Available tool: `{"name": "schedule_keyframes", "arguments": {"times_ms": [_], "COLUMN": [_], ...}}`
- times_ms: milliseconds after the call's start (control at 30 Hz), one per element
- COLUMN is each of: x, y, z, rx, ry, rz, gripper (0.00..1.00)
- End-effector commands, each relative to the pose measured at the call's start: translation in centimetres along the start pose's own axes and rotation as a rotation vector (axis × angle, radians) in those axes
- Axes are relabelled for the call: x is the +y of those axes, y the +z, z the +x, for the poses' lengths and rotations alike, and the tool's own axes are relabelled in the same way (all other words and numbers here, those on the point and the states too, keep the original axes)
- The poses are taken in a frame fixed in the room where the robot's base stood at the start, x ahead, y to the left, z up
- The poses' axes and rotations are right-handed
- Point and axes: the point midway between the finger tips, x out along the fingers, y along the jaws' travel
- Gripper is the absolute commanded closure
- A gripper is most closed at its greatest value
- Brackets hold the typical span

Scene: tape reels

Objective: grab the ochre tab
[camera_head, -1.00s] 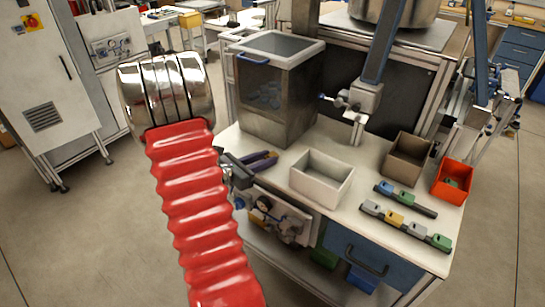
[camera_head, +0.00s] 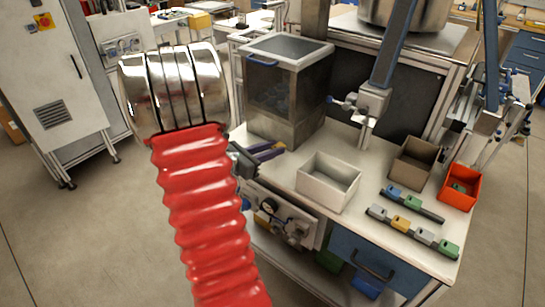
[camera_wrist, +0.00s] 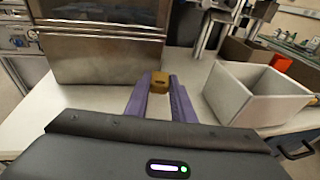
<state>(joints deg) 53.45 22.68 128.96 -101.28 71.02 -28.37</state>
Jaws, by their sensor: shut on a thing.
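My gripper (camera_head: 266,152) has purple fingers and is above the bench, left of the white box. In the wrist view, the fingers of my gripper (camera_wrist: 159,91) are shut on a small ochre block, the ochre tab (camera_wrist: 158,82), at their tips. The held tab is too small to make out in the head view. Another ochre tab (camera_head: 401,225) sits on the front dark rail (camera_head: 388,221), between grey tabs, with a green tab at the right end. The back rail (camera_head: 429,214) carries a blue and a green tab; its right end is bare.
The open white box (camera_head: 328,182) stands just right of my gripper. A brown bin (camera_head: 413,162) and an orange bin (camera_head: 461,187) stand farther right. A glass-fronted metal case (camera_head: 286,90) stands behind my gripper. The bench between case and box is clear.

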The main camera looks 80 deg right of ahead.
Motion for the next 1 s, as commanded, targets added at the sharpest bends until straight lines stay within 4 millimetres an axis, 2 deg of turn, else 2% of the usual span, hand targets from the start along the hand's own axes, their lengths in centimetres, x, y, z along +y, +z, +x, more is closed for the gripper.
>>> {"name": "schedule_keyframes", "arguments": {"times_ms": [200, 367, 1000], "x": [0.0, 0.1, 0.0], "y": [3.3, 4.7, 5.1], "z": [-0.7, -0.9, -1.0], "rx": [0.000, 0.000, 0.000], "ry": [0.001, 0.001, 0.000], "rz": [0.004, 0.003, 0.000], "gripper": [0.98, 0.98, 0.98]}}
